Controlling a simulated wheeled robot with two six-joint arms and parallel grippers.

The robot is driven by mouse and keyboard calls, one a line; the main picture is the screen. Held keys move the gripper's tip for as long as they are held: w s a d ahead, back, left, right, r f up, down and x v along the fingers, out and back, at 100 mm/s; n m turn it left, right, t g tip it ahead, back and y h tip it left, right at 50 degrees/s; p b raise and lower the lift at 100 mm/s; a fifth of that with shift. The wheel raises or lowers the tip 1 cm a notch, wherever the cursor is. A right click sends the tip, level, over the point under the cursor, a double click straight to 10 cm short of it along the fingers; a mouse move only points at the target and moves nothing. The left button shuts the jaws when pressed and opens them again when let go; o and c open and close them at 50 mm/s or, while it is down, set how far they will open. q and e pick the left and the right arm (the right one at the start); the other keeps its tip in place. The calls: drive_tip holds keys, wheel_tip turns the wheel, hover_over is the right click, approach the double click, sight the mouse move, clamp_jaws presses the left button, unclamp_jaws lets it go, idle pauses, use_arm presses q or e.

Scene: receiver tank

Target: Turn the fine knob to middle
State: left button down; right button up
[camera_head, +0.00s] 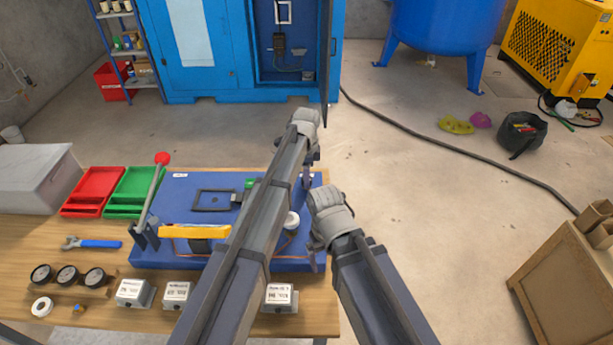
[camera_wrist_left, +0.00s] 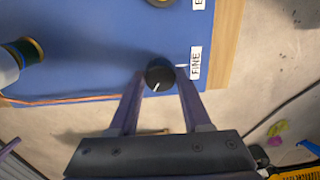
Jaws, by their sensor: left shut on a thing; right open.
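The fine knob (camera_wrist_left: 160,74) is a small black round knob with a white pointer line, on the edge of a blue panel (camera_wrist_left: 90,60). Its pointer aims down and slightly left in the left wrist view. A white label reading FINE (camera_wrist_left: 196,63) is beside it on the right. My left gripper (camera_wrist_left: 159,80) has a finger on each side of the knob and is shut on it. In the head view my left gripper (camera_head: 307,178) is at the panel's right end, and the arm hides the knob. My right gripper (camera_head: 317,257) is open and empty, lower down.
The blue panel (camera_head: 180,200) lies on a wooden table (camera_head: 110,255) and carries a red-tipped lever (camera_head: 152,200) and a yellow bar (camera_head: 194,231). Red (camera_head: 92,193) and green (camera_head: 131,192) trays stand at left. Gauges (camera_head: 67,275) and small boxes line the front. Floor right of the table is open.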

use_arm(q)
drive_tip(key=n, duration=1.2)
drive_tip(key=shift+n, duration=0.3)
drive_tip(key=n, duration=1.1)
drive_tip(key=shift+n+g, duration=0.3)
drive_tip(key=shift+c, duration=1.8)
unclamp_jaws()
drive_tip(key=shift+w, duration=0.1)
